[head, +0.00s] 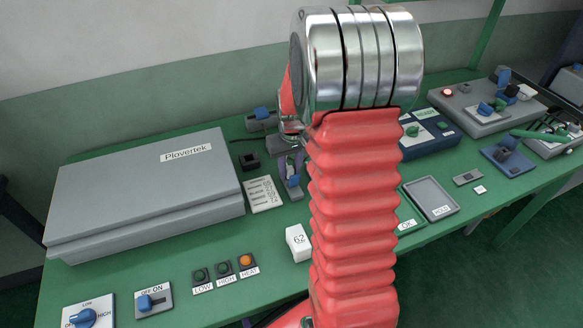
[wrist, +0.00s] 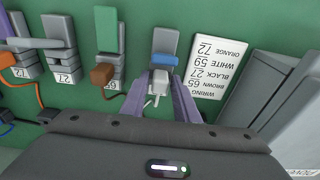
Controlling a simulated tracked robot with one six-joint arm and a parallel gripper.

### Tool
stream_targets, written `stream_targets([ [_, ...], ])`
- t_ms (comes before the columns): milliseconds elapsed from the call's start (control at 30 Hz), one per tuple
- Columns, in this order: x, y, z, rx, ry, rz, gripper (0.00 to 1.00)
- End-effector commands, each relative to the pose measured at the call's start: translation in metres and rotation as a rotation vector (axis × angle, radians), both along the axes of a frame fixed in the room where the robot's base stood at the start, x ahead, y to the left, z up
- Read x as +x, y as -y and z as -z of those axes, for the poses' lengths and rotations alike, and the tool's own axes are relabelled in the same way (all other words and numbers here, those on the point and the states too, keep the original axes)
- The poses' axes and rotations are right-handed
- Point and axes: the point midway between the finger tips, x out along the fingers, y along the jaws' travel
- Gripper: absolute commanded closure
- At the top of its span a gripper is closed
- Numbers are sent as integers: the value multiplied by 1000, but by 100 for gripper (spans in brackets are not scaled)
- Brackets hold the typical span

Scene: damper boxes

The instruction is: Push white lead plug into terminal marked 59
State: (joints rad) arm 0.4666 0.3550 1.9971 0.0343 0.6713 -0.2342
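The white lead plug (wrist: 158,83) sits between the two purple fingers of my gripper (wrist: 160,78) in the wrist view, which look closed against its sides. A short piece of white lead shows below it. Directly beyond the plug is a grey terminal with a blue lever (wrist: 165,60). Its number is hidden, and I cannot tell how far the plug is in. The wiring card (wrist: 215,65), upside down in the wrist view, lists white with 59. In the head view my gripper (head: 291,168) is partly hidden by my red arm, beside the card (head: 263,194).
Left of the plug are a green-lever terminal with a brown plug (wrist: 102,75) and a grey terminal marked 27 (wrist: 62,65). A large grey Plovertek box (head: 145,190) stands to the left. A white block marked 62 (head: 298,243) and control switches (head: 153,300) are near the front edge.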

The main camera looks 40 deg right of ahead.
Motion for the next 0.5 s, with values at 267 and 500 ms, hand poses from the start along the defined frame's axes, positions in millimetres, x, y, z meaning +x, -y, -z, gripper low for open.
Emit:
stream_targets([
  [267,0,0,0,0,0,0,61],
  [500,0,0,-4,0,1,0,61],
])
